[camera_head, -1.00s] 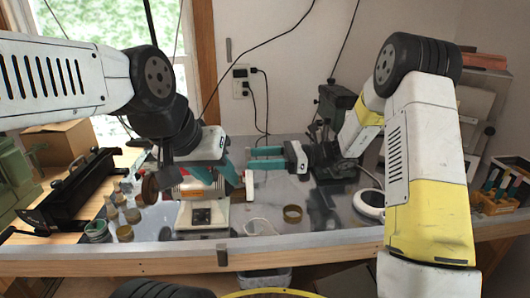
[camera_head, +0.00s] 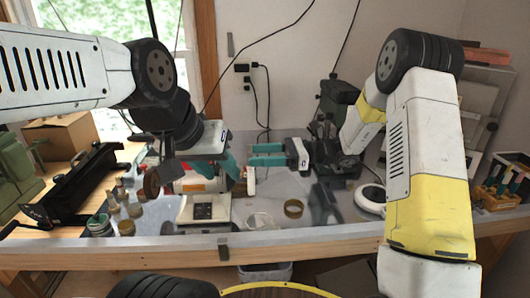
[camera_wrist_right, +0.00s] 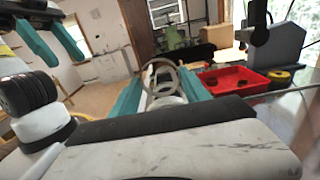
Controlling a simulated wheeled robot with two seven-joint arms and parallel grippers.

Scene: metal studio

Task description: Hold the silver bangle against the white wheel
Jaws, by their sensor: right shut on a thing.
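My right gripper (camera_head: 252,155) points left in the head view, above the bench and close to the right end of the polishing machine (camera_head: 203,208). In the right wrist view its teal fingers (camera_wrist_right: 160,92) stand on both sides of a grey ring, the silver bangle (camera_wrist_right: 150,68), which they hold upright. The white wheel (camera_head: 250,182) shows just below the right fingertips in the head view; I cannot tell whether the bangle touches it. My left gripper (camera_head: 217,170) is open and empty above the machine. It also shows in the right wrist view (camera_wrist_right: 55,45).
A brown wheel (camera_head: 152,183) is at the machine's left end. A brass-coloured ring (camera_head: 293,208) lies on the bench to the right. Small jars (camera_head: 126,228) stand at the left. A red tray (camera_wrist_right: 232,80) shows in the right wrist view.

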